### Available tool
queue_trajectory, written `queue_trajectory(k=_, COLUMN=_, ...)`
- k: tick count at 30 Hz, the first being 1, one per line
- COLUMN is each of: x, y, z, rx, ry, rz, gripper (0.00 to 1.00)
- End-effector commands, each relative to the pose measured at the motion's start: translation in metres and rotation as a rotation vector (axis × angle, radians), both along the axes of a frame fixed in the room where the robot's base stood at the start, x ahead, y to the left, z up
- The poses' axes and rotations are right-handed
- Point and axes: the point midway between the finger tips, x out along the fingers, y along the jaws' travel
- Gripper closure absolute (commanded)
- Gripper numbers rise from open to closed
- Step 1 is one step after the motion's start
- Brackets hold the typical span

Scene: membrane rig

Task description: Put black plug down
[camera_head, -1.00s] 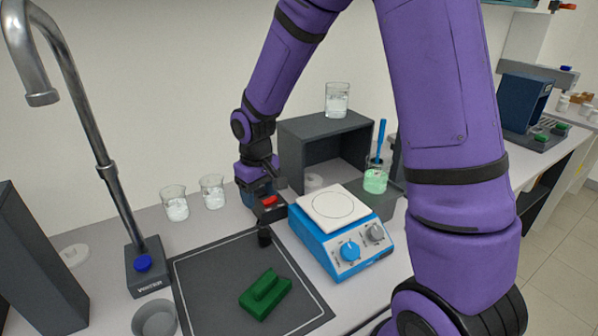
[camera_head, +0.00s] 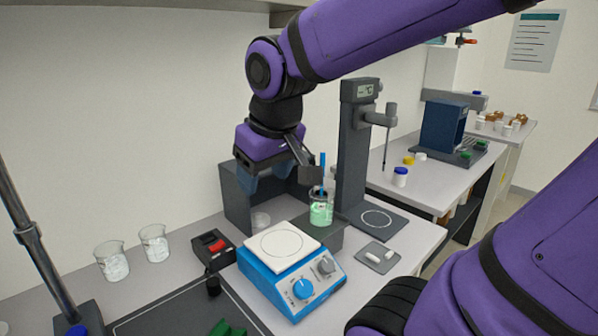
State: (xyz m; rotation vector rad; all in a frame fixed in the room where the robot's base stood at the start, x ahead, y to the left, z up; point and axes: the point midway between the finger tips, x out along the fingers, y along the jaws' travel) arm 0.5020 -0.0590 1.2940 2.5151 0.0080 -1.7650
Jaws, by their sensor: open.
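The black plug (camera_head: 213,286) is a small dark cylinder standing at the back edge of the grey mat (camera_head: 170,318). It is just in front of a black box with a red switch (camera_head: 212,247); I cannot tell whether they touch. My gripper (camera_head: 280,180) is open and raised in front of the dark shelf, well above and to the right of the plug. No object shows between its fingers, and they are apart from the plug.
A blue stirrer with a white plate (camera_head: 283,243) stands right of the plug. A beaker of green liquid (camera_head: 321,209) is close to my gripper. Two beakers (camera_head: 111,262) (camera_head: 154,243) stand at left. A tall grey stand (camera_head: 352,150) rises at right.

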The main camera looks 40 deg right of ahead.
Motion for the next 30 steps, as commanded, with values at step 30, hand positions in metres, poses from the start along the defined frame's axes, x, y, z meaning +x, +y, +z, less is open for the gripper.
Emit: queue_trajectory(k=30, x=-0.072, y=-0.01, z=0.022, rx=0.059, ry=-0.114, rz=-0.043, gripper=0.38)
